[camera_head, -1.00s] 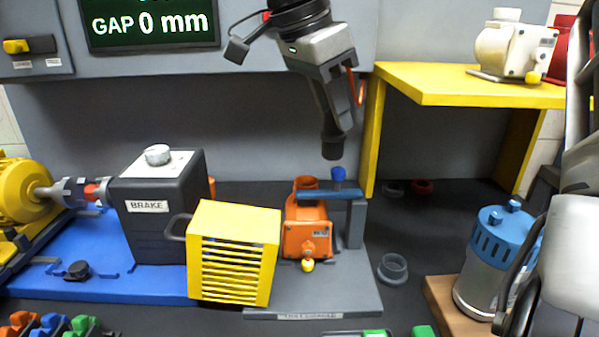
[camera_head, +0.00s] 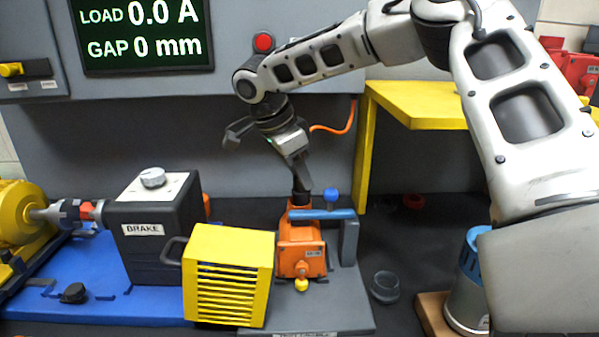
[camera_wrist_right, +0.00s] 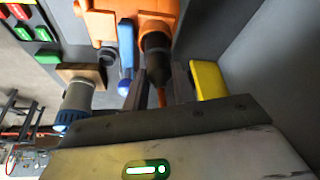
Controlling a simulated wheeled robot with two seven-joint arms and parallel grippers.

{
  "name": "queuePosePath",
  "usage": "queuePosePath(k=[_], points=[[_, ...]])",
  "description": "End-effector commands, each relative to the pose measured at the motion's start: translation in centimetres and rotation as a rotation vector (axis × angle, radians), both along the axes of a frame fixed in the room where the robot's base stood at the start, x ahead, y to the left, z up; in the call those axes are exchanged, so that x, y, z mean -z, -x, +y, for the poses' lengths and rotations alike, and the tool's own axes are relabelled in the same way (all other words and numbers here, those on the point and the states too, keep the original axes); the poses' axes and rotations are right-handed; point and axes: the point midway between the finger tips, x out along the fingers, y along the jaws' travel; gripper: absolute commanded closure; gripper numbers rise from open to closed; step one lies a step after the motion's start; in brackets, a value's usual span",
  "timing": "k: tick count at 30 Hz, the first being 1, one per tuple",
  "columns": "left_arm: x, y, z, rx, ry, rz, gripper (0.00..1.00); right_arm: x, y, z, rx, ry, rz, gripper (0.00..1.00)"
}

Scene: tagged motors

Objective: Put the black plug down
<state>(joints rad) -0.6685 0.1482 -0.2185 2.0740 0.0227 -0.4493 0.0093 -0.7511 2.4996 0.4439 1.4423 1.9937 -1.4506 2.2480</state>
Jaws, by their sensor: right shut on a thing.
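The black plug (camera_wrist_right: 157,62) with its orange cable sits between the fingers of my right gripper (camera_head: 299,188) in the right wrist view (camera_wrist_right: 158,84). The gripper is shut on it and points down at the top of the orange motor (camera_head: 300,247). The plug's lower end meets the motor's round top collar, which also shows in the right wrist view (camera_wrist_right: 158,12). I cannot tell how deep it sits. In the head view the fingers mostly hide the plug. My left gripper is not in view.
A blue clamp bar (camera_head: 322,214) lies close beside the plug. A yellow slatted guard (camera_head: 228,275) stands to the left, by the black brake box (camera_head: 155,240). A yellow shelf (camera_head: 415,112) stands at right. A grey ring (camera_head: 385,286) lies on the dark bench.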

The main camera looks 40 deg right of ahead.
Motion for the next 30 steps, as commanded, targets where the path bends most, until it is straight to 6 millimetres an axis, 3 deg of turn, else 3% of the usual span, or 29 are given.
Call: queuePosePath(k=[6,7,9,20,30], points=[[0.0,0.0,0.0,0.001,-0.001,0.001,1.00,0.3,0.0,0.0,0.001,0.001,-0.002,0.98],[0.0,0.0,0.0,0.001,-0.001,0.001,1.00,0.3,0.0,0.0,0.001,0.001,-0.002,0.65],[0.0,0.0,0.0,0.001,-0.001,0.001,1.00,0.3,0.0,0.0,0.001,0.001,-0.002,0.52],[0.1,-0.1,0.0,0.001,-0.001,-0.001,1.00,-0.3,-0.1,0.2,0.001,0.001,-0.003,0.52],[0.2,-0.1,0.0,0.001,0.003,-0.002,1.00,-6.3,-0.9,2.6,-0.001,-0.001,-0.004,0.52]])
